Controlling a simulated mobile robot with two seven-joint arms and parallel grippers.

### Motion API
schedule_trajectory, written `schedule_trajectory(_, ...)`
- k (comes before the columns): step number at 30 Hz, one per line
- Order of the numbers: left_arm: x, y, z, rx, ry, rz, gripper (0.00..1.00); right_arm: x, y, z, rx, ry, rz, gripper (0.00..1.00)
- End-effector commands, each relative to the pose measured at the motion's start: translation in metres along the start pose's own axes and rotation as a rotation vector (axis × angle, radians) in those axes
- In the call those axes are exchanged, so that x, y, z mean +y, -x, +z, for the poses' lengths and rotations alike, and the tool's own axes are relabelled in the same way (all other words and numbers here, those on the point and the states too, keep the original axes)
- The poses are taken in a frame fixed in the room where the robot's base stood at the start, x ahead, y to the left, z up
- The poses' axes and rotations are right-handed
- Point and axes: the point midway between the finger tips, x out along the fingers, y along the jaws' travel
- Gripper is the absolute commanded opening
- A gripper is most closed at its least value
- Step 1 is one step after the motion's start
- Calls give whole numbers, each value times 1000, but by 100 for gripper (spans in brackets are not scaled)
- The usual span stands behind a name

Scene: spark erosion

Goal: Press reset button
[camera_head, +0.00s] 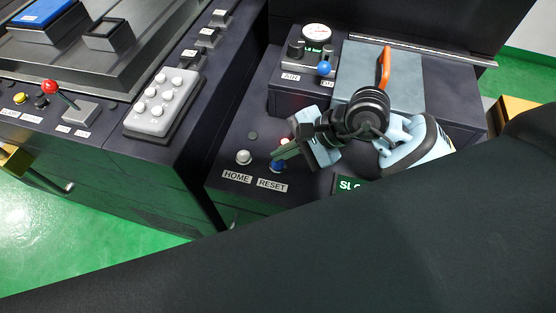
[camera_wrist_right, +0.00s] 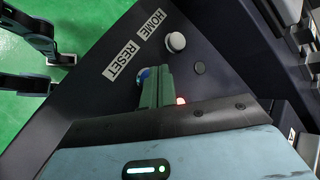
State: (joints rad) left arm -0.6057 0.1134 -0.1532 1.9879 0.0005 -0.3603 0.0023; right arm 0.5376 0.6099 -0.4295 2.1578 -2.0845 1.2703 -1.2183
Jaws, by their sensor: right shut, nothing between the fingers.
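The blue reset button (camera_head: 278,166) sits on the dark panel just above its RESET label (camera_head: 272,185). In the right wrist view the button (camera_wrist_right: 144,74) shows only as a blue edge beside the fingertips, which hide most of it. My right gripper (camera_head: 281,154) is shut and empty, its narrow green-grey fingers pointing at the button. The fingers also show in the right wrist view (camera_wrist_right: 157,84). The tips are at or just over the button; I cannot tell whether they touch it. My left gripper is not in view.
A white HOME button (camera_head: 243,157) sits left of the reset button, with a small dark button (camera_head: 253,135) above it. A red light (camera_wrist_right: 180,100) glows beside the fingers.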

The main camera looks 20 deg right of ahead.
Motion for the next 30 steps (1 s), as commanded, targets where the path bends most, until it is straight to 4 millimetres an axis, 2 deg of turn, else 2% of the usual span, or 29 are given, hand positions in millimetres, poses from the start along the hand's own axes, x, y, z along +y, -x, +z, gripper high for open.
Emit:
schedule_trajectory(21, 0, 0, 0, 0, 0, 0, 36, 0, 0, 0, 0, 0, 0, 0)
schedule_trajectory(30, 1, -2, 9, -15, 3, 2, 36, 5, -6, -5, 0, -1, 1, 0)
